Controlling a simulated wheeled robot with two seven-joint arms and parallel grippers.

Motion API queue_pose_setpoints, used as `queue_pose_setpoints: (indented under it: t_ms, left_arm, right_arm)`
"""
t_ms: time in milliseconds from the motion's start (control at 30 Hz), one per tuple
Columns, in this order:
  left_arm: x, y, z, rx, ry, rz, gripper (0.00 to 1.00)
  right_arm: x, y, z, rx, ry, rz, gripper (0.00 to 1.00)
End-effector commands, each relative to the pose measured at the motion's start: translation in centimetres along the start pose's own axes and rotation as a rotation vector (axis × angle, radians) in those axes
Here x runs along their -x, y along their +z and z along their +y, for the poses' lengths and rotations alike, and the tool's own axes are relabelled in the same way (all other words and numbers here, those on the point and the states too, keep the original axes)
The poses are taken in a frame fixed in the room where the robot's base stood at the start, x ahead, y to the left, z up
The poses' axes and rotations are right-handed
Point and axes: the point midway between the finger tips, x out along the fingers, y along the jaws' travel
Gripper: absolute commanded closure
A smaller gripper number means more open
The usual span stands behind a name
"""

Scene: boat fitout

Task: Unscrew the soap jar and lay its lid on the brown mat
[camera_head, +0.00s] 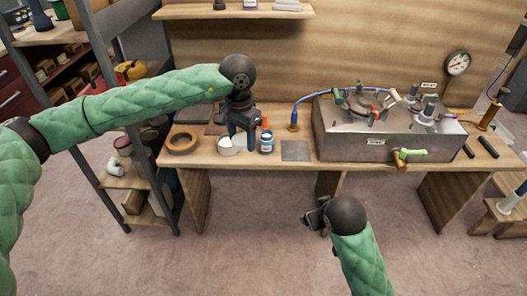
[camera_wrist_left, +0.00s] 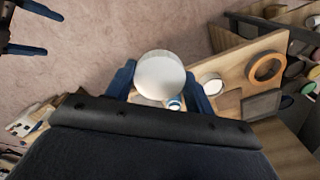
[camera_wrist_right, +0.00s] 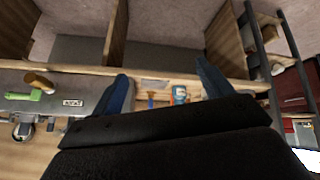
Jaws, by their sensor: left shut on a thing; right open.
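My left gripper (camera_head: 241,144) is over the bench. It is shut on a white round lid-like piece (camera_wrist_left: 160,75), which shows between its fingers in the left wrist view. A white round jar (camera_head: 226,146) stands just left of the gripper; it also shows in the left wrist view (camera_wrist_left: 211,86). I cannot tell whether its top is open. A brown mat (camera_wrist_left: 228,103) lies flat behind the jar, partly hidden by the gripper in the head view. My right gripper (camera_head: 314,217) is open and empty in front of the bench.
A blue-labelled bottle (camera_head: 266,144) stands close right of the left gripper. An orange-brown ring (camera_head: 182,142) lies at the bench's left end. A grey plate (camera_head: 295,151) lies right of the bottle. A metal box with valves (camera_head: 365,145) fills the right side.

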Motion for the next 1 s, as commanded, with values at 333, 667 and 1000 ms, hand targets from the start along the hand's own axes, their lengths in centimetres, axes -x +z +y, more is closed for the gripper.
queue_pose_setpoints:
  t_ms: [333, 667, 1000]
  left_arm:
    - [0.0, 0.0, 0.0, 0.0, 0.0, 0.0, 0.74]
    - [0.0, 0.0, 0.0, 0.0, 0.0, 0.0, 0.74]
    - [0.0, 0.0, 0.0, 0.0, 0.0, 0.0, 0.74]
  right_arm:
    - [3.3, -8.6, 1.1, 0.138, 0.062, 0.147, 0.21]
    - [6.9, -15.2, 1.2, 0.287, 0.12, 0.278, 0.21]
    - [10.7, -20.5, 0.3, 0.571, 0.203, 0.397, 0.21]
